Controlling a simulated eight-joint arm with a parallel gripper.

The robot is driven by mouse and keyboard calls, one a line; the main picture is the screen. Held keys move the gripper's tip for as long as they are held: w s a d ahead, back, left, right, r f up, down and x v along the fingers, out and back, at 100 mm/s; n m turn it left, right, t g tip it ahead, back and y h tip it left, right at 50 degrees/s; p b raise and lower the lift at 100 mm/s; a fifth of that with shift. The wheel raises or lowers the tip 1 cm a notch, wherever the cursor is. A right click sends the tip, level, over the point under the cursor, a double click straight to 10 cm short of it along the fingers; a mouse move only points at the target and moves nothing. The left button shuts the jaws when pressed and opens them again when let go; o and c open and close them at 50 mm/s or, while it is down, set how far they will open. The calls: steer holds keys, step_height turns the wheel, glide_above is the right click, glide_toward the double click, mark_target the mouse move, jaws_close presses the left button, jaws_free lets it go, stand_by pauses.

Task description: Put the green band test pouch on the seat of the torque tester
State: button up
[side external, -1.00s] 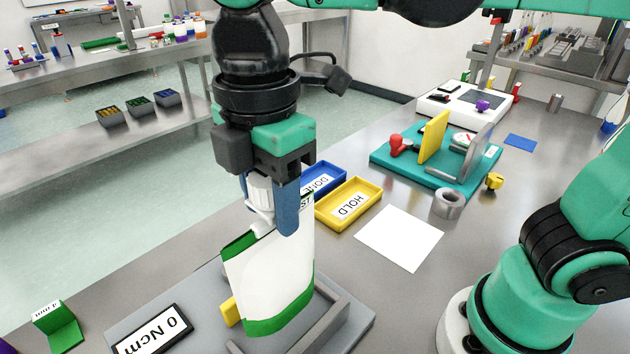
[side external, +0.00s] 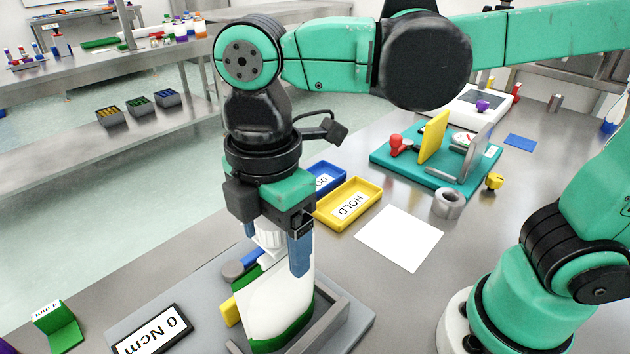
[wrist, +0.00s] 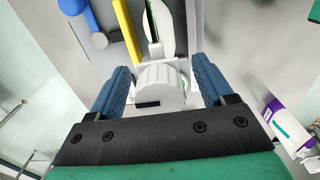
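The green band test pouch (side external: 272,305) is white with a green band at its bottom and a white ribbed cap (wrist: 161,85). It stands roughly upright on the torque tester (side external: 205,300), between its yellow pad (side external: 230,312) and a grey rail (side external: 325,325). The pouch hides the seat, so I cannot tell its exact contact there. My gripper (wrist: 161,88) points down over the pouch. Its blue fingers stand on either side of the cap, with a gap visible on each side. The tester's display (side external: 155,333) reads 0 Ncm.
A blue lever with a grey knob (side external: 233,270) sits close behind the pouch. A yellow HOLD tray (side external: 372,190) and a blue tray (side external: 330,175) lie behind. A teal fixture (side external: 420,172) and a grey ring (side external: 448,204) stand farther off. A white sheet (side external: 400,238) lies on the table.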

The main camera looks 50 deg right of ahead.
step_height(320, 180, up, 12)
steer(key=shift+r, duration=0.1)
steer(key=w+d+f+m+t, duration=0.2)
steer(key=d+f+m+t, duration=0.1)
steer(key=d+f+m, duration=0.4)
steer(key=w+d+f+m+t, duration=0.1)
steer(key=d+f+m+t, duration=0.3)
steer(key=d+f+m, duration=0.4)
steer(key=d+m, duration=0.1)
steer(key=m, duration=0.2)
steer(key=shift+w, duration=0.35)
